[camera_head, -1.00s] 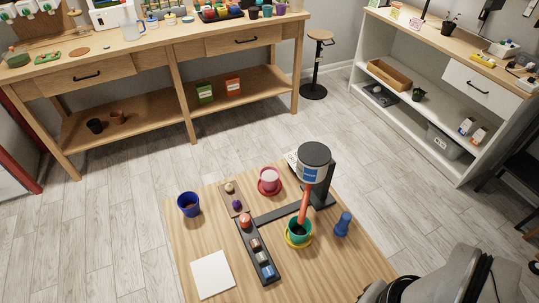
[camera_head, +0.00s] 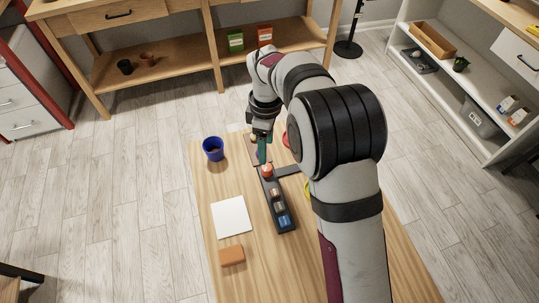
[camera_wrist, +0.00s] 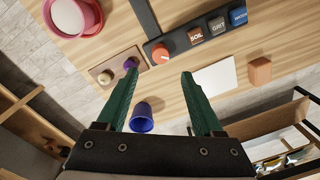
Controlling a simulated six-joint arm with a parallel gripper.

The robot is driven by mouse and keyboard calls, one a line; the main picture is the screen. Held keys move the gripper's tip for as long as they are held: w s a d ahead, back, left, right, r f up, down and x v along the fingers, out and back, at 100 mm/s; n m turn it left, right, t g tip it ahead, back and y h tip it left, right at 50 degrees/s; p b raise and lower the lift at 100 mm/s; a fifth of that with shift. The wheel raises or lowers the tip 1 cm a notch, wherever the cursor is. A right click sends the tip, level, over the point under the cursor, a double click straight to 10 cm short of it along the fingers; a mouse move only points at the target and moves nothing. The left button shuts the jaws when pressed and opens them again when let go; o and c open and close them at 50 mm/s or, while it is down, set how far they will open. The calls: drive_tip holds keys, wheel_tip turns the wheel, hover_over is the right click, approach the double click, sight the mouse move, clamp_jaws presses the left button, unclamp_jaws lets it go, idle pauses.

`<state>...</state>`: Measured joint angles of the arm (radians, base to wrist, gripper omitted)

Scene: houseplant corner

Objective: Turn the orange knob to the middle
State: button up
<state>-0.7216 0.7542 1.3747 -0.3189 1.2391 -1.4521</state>
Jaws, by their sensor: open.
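The orange knob (camera_head: 267,171) sits at the far end of a dark control strip (camera_head: 284,220) on the wooden table. In the wrist view the knob (camera_wrist: 160,54) is round with a small pale mark on it. Beside it on the strip are blocks labelled SOIL (camera_wrist: 196,36) and GRIT (camera_wrist: 217,25), and a blue one (camera_wrist: 238,17). My gripper (camera_head: 262,158) is above the knob's end of the strip. In the wrist view its green fingers (camera_wrist: 161,74) are apart and empty. The knob appears just beyond the fingertips, between them from left to right.
A small board (camera_wrist: 105,76) with a purple and a cream knob lies close to the orange knob. A blue pot (camera_head: 213,149), white sheet (camera_head: 231,218) and orange-brown block (camera_head: 232,256) stand left of the strip. My arm hides the table's right part.

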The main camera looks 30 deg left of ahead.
sight(266, 167)
drive_tip(key=f, duration=0.8)
drive_tip(key=shift+s+d+f, duration=0.1)
drive_tip(key=shift+s+f, duration=0.1)
clamp_jaws()
